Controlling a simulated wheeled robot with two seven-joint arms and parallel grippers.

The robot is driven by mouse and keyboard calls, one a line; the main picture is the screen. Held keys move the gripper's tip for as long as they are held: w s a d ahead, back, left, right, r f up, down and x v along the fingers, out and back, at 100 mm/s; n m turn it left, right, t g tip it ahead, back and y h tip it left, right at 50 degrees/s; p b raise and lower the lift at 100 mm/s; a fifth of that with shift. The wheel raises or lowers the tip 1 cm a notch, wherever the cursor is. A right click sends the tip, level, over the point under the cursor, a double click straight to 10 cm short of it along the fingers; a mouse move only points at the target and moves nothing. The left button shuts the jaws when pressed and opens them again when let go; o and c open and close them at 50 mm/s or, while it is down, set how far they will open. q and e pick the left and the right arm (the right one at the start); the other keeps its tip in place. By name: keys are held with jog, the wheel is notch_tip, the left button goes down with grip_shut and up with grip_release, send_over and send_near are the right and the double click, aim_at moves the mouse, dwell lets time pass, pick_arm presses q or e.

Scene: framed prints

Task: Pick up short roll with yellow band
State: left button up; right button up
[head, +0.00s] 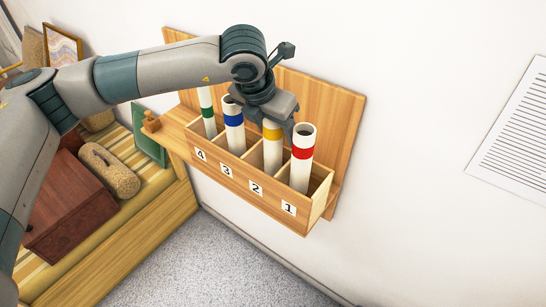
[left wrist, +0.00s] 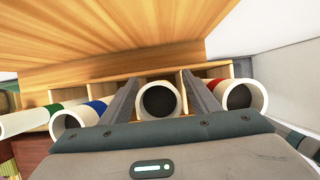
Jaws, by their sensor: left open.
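The roll with the yellow band (head: 272,134) stands in compartment 2 of the wooden wall rack (head: 234,180). My left gripper (head: 270,112) is right over it and hides its top in the head view. In the left wrist view the open end of this roll (left wrist: 159,100) lies between the two spread fingers of the left gripper (left wrist: 161,96). The fingers are on either side of it, with gaps showing. My right gripper is not in view.
A red-banded roll (head: 303,154) stands in compartment 1, a blue-banded roll (head: 234,120) in 3 and a green-banded roll (head: 209,113) in 4. The rack's wooden back board (head: 338,118) rises close behind. A bench with a brown box (head: 70,205) is at left.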

pick_arm(q)
grip_shut()
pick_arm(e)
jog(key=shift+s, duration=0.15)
pick_arm(q)
jog(key=shift+r, duration=0.15)
